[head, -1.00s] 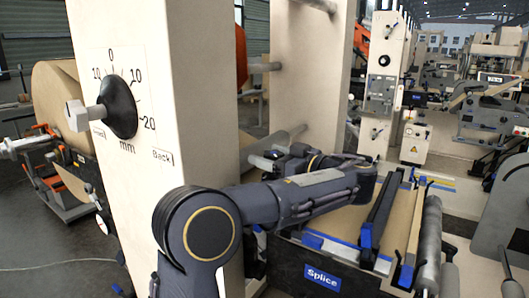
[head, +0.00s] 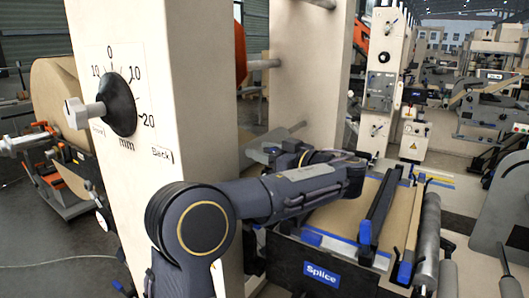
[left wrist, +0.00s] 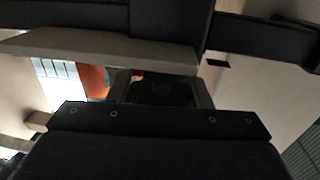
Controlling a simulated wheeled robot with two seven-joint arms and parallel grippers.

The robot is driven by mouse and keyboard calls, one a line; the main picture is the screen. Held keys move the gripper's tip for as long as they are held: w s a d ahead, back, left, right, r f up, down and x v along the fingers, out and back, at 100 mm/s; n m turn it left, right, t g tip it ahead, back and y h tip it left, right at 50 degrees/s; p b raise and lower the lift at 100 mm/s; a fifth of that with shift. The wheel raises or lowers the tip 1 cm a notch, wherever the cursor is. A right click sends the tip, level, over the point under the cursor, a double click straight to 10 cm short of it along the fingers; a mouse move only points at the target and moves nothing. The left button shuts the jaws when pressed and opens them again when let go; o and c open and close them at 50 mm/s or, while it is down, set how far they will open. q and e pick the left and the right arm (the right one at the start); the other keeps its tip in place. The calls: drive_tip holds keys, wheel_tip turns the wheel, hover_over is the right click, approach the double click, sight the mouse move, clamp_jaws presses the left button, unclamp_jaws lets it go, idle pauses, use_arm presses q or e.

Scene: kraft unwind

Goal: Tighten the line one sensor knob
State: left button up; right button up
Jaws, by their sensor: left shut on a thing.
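My left gripper (head: 264,154) reaches behind the near cream post, between it and the post farther back. Its fingertips are small and partly hidden in the head view. In the left wrist view my left gripper (left wrist: 163,78) is shut on a dark part (left wrist: 160,92), which shows in shadow between the fingers. I cannot tell for certain that this is the line one sensor knob. A black round dial knob (head: 121,106) with a pale shaft sits on the near post's front, over a mm scale. No gripper touches that dial knob. My right gripper is out of view.
The near cream post (head: 195,80) stands close to my left arm. The far cream post (head: 308,70) is behind the gripper. A splice table with a blue "Splice" label (head: 321,275) and metal rollers (head: 427,240) lies under and right of my forearm.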

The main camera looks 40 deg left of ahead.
use_arm(q)
drive_tip(key=m+t+h+b, duration=0.1)
drive_tip(key=m+t+b, duration=0.1)
drive_tip(key=t+b, duration=0.1)
drive_tip(key=m+t+h+b, duration=0.1)
drive_tip(key=m+t+b, duration=0.1)
drive_tip(key=b, duration=0.3)
drive_tip(key=w+m+t+h+b, duration=0.1)
drive_tip(key=m+t+b, duration=0.1)
drive_tip(key=t+b, duration=0.2)
drive_tip(key=shift+d+f+m+t, duration=0.15)
drive_tip(key=shift+f+m+t, duration=0.15)
drive_tip(key=shift+t, duration=0.1)
drive_tip(key=t, duration=0.1)
drive_tip(key=m+t+h+b, duration=0.1)
drive_tip(key=m+h+b, duration=0.1)
drive_tip(key=shift+w+d+r+t, duration=0.15)
drive_tip(key=shift+w+r+t, duration=0.15)
drive_tip(key=shift+t, duration=0.1)
drive_tip(key=shift+r+m+t+h+b, duration=0.15)
drive_tip(key=shift+m+t+h+b, duration=0.15)
drive_tip(key=shift+m+h+b, duration=0.15)
drive_tip(key=shift+r, duration=0.1)
drive_tip(key=o, duration=1)
drive_tip(key=shift+d, duration=0.1)
drive_tip(key=shift+f, duration=0.2)
